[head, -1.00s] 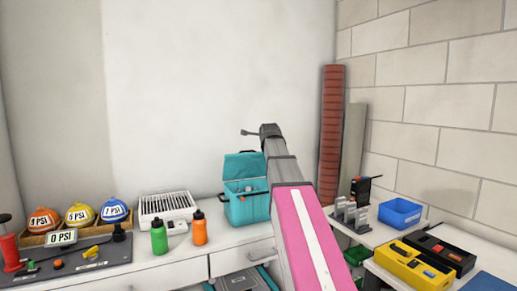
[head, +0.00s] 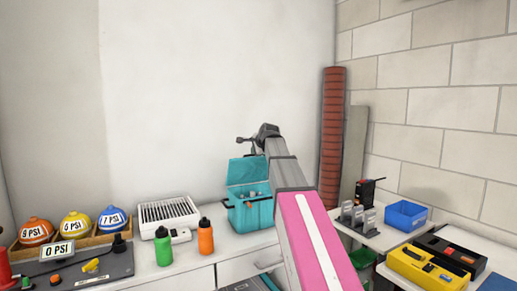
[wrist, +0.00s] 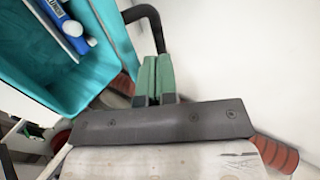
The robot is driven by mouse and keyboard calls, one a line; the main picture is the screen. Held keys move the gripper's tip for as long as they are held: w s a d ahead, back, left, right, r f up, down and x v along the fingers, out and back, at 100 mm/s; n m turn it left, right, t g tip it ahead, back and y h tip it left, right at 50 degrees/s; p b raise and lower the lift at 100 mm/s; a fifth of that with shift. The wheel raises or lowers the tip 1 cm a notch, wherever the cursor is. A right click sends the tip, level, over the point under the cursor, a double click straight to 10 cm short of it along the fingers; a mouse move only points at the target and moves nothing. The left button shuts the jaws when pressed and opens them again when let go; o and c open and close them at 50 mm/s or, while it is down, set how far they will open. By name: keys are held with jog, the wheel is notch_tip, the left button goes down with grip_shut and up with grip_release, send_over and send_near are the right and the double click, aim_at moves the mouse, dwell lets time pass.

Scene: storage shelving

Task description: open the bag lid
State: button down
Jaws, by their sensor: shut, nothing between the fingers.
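The teal bag (head: 250,216) stands on the white counter, left of my arm in the head view. Its lid (head: 247,171) is raised at the back, leaning upright, and the bag's inside shows with small objects in it. My gripper (head: 240,140) is above the bag, near the lid's top edge; whether it touches the lid cannot be told. In the wrist view the gripper's green fingers (wrist: 154,78) are together and empty. There the teal bag (wrist: 95,90) fills the upper left, with a blue and white item (wrist: 70,25) inside. A black curved handle (wrist: 148,22) lies just beyond the fingertips.
Green bottle (head: 163,247) and orange bottle (head: 206,237) stand left of the bag, with a white vented box (head: 168,214) behind. A blue bin (head: 403,216) and yellow case (head: 425,268) are at right. The wall is close behind the bag.

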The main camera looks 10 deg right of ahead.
jog(key=shift+x, duration=1)
jog(key=shift+w+a+r+g, duration=0.2)
jog(key=shift+w+g, duration=0.15)
jog(key=shift+w, duration=0.4)
jog(key=shift+w+a+r+g, duration=0.15)
jog(key=shift+w+r+g, duration=0.15)
jog(key=shift+w, duration=0.4)
jog(key=w+a+f+g+h, duration=0.1)
jog(key=w+g, duration=0.3)
jog(key=w, duration=0.4)
jog(key=shift+w+a, duration=0.35)
jog(key=shift+a, duration=0.3)
jog(key=shift+g, duration=0.25)
jog(key=shift+f, duration=0.1)
